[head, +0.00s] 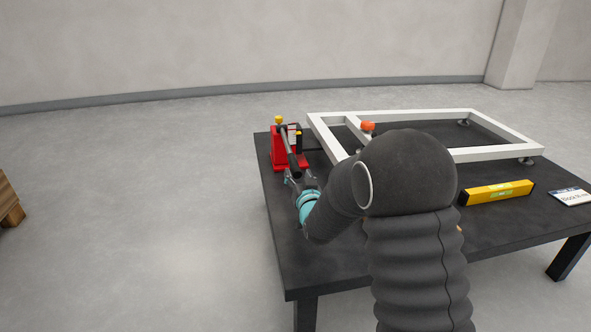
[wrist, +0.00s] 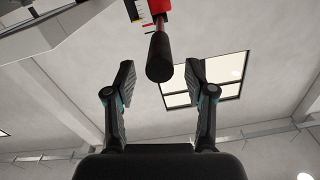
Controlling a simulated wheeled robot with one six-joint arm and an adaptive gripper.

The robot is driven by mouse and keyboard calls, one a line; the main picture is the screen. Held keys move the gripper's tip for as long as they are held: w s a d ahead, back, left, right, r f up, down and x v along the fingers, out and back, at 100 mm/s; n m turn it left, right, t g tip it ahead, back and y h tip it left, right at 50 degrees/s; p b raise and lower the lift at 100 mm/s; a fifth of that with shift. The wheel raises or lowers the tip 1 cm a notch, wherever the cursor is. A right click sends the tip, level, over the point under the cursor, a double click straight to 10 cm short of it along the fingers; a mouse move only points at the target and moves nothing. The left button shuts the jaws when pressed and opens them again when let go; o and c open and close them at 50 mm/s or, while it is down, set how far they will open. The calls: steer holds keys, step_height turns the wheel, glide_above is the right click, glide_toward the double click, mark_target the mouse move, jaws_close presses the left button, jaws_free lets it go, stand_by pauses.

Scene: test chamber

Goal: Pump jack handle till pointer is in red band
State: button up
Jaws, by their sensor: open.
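The red jack (head: 277,152) stands at the table's back left corner. In the wrist view, the handle's black grip (wrist: 159,58) points at the camera. My gripper (wrist: 160,78) is open and empty, one finger on each side of the grip's end, with gaps on both sides. I cannot tell how deep the grip sits between the fingers. A white scale plate (wrist: 138,10) shows at the wrist view's top edge; the pointer's place against any red band cannot be read.
A white frame (head: 497,155) lies at the back of the dark table (head: 330,262), with an orange part (head: 368,126) near its left side. A yellow level (head: 497,193) and a labelled card (head: 570,197) lie at right. The table's front left is clear.

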mark_target(296, 170)
steer(key=shift+x, duration=1.95)
jaws_close()
